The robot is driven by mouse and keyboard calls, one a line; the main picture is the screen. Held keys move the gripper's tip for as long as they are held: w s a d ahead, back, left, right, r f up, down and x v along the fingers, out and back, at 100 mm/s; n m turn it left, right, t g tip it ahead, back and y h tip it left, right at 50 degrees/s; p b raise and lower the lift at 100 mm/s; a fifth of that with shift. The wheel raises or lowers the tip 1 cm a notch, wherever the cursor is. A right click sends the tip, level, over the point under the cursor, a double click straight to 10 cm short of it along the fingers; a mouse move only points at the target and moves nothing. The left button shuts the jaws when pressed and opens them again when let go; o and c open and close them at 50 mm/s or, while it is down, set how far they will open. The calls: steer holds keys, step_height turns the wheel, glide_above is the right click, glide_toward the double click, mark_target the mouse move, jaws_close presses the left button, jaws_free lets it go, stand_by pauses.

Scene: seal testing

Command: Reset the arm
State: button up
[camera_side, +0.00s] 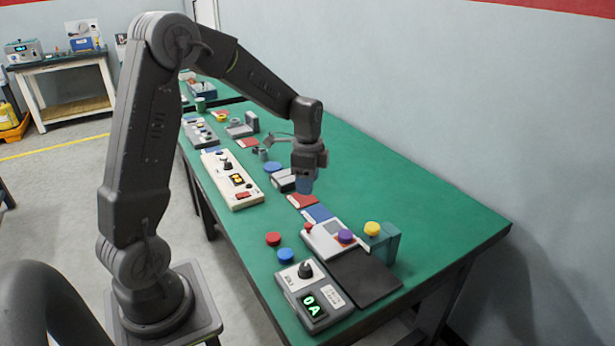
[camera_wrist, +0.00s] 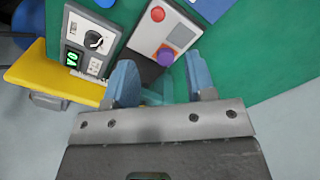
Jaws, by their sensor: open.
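My gripper (camera_side: 305,183) hangs from my raised, bent arm above the green table. It points down, with nothing seen in it. In the wrist view, my gripper (camera_wrist: 162,85) shows two blue fingers spread apart with a gap between them. Beyond the fingers lie a grey device with a red button and a purple knob (camera_wrist: 165,55) and a control box with a black dial (camera_wrist: 92,42). In the side view, the gripper is above and behind the grey device (camera_side: 334,239).
The green table (camera_side: 430,205) is bare on its right side. A wall (camera_side: 520,110) runs behind.

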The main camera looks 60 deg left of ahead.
steer(key=shift+r, duration=0.55)
steer(key=s+d+r+n+t, duration=0.3)
steer(key=s+d+r+n, duration=0.1)
steer(key=s+d+r, duration=0.4)
steer(key=s+d+r+n+t, duration=0.2)
steer(key=s+d+r+n, duration=0.2)
steer(key=s+d, duration=0.4)
steer(key=shift+s+d+n+t, duration=0.35)
steer(key=shift+s+n, duration=0.15)
steer(key=shift+s, duration=0.7)
